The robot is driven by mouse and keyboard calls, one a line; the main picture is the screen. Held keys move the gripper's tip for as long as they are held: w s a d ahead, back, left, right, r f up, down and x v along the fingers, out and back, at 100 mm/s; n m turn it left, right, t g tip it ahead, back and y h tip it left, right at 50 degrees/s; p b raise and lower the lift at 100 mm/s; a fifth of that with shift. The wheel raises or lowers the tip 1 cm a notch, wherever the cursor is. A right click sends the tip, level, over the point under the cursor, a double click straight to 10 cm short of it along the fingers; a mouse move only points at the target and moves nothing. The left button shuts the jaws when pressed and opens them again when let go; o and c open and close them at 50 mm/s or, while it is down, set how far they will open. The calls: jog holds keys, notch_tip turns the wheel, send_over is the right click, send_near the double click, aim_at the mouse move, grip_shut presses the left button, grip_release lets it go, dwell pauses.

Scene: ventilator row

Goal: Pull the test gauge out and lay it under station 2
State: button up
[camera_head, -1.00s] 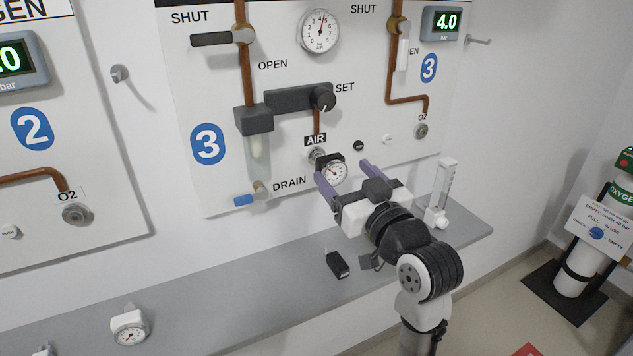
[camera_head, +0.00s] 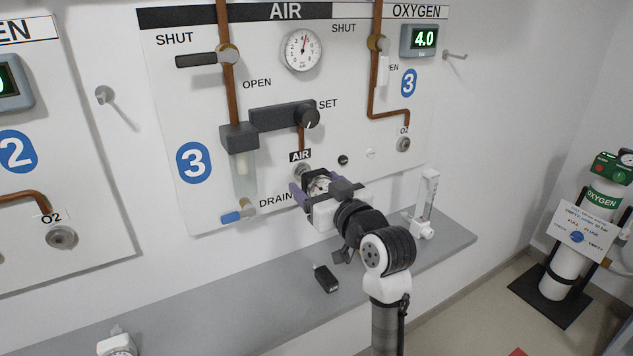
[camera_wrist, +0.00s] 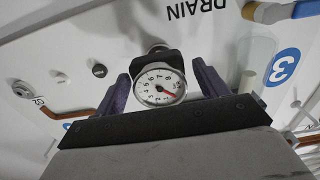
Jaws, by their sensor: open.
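The test gauge (camera_head: 317,185) has a round white dial in a dark housing. It sits at the AIR outlet (camera_head: 302,172) of the station 3 panel. In the wrist view the gauge (camera_wrist: 160,85) faces me, with a red needle. My gripper (camera_head: 322,189) is open, with one purple finger on each side of the gauge. I cannot tell whether either finger touches it. The station 2 panel (camera_head: 85,215) is at the left, and the grey shelf (camera_head: 215,310) runs below both panels.
A small black block (camera_head: 326,279) lies on the shelf below station 3. A flowmeter (camera_head: 425,205) stands at the shelf's right part. Another white-bodied gauge (camera_head: 116,345) is at the bottom left. The shelf between block and gauge is clear. An oxygen cylinder (camera_head: 580,235) stands at the right.

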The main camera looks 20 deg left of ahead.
jog(key=shift+w+a, duration=0.35)
jog(key=shift+a, duration=0.15)
jog(key=shift+c, duration=0.4)
jog(key=c, duration=1.3)
jog(key=shift+d, duration=0.1)
jog(key=shift+v, duration=1.15)
jog(key=shift+b+v, duration=0.4)
jog(key=shift+v, duration=2.95)
jog(key=shift+s+d, duration=0.1)
